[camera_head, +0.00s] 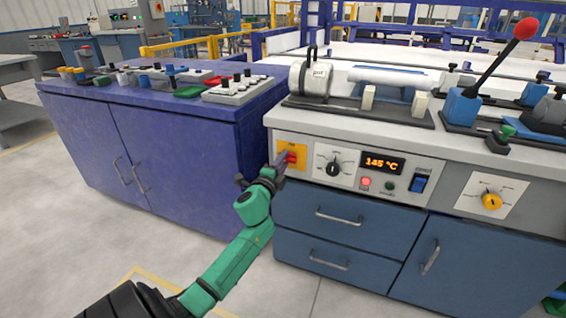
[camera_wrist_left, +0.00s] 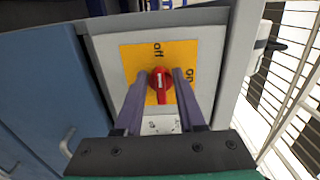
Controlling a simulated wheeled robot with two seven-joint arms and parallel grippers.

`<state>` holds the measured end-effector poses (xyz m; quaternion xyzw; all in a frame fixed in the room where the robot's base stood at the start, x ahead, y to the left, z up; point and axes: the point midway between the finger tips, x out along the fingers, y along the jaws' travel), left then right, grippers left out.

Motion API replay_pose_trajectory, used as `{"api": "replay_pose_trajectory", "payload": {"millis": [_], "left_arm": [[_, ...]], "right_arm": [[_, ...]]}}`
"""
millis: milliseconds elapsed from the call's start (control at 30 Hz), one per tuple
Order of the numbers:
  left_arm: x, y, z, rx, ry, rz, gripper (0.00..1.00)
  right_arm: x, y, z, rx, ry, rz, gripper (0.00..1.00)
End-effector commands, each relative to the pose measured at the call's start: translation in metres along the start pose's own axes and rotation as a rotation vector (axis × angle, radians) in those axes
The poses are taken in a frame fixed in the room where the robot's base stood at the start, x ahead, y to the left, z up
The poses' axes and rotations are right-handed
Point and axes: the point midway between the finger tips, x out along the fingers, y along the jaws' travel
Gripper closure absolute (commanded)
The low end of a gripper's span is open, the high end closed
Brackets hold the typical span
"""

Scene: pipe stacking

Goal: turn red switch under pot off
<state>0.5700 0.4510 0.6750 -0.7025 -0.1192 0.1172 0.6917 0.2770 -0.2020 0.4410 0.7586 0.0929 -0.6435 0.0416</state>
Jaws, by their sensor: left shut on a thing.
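The red switch (camera_head: 291,158) is on a yellow plate on the front panel of the grey-topped bench, below the white pot (camera_head: 312,84). In the left wrist view the red switch (camera_wrist_left: 161,79) sits between the two purple fingers of my left gripper (camera_wrist_left: 160,88), which is shut on it. Its narrow handle lies up-down in that view, in line with the "off" label above; the "on" label is to its right. I cannot tell which end is the pointer. In the head view my left gripper (camera_head: 285,159) reaches the panel and partly covers the switch. My right gripper is out of view.
Right of the switch are a black dial (camera_head: 333,166), a display (camera_head: 382,163) reading 145 °C and a blue rocker switch (camera_head: 419,183). A purple cabinet (camera_head: 160,150) stands left of the bench. Drawers with handles lie below. The floor in front is clear.

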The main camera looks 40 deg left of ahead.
Motion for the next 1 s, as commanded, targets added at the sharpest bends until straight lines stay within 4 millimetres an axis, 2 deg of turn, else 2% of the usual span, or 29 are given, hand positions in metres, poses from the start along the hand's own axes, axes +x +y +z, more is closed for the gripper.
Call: {"api": "replay_pose_trajectory", "payload": {"millis": [133,167,200,433,567,667,1000], "left_arm": [[0.0,0.001,0.0,-0.001,0.001,0.001,1.0],[0.0,0.001,0.0,-0.001,0.001,0.001,0.57],[0.0,0.001,0.0,-0.001,0.001,0.001,0.54],[-0.001,0.001,0.0,0.0,0.0,0.001,0.54],[-0.009,0.001,0.0,-0.001,0.001,0.003,0.54],[-0.025,0.001,0.0,-0.001,0.001,0.005,0.54],[-0.121,0.001,0.001,-0.001,-0.003,0.005,0.54]], "right_arm": [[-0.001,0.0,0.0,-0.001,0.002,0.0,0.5],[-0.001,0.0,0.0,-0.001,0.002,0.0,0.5],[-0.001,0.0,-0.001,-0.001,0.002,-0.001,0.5],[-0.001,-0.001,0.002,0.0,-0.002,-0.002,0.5],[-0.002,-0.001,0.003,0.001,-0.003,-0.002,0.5],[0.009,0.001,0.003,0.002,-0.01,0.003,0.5],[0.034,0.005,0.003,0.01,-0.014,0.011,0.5]]}}
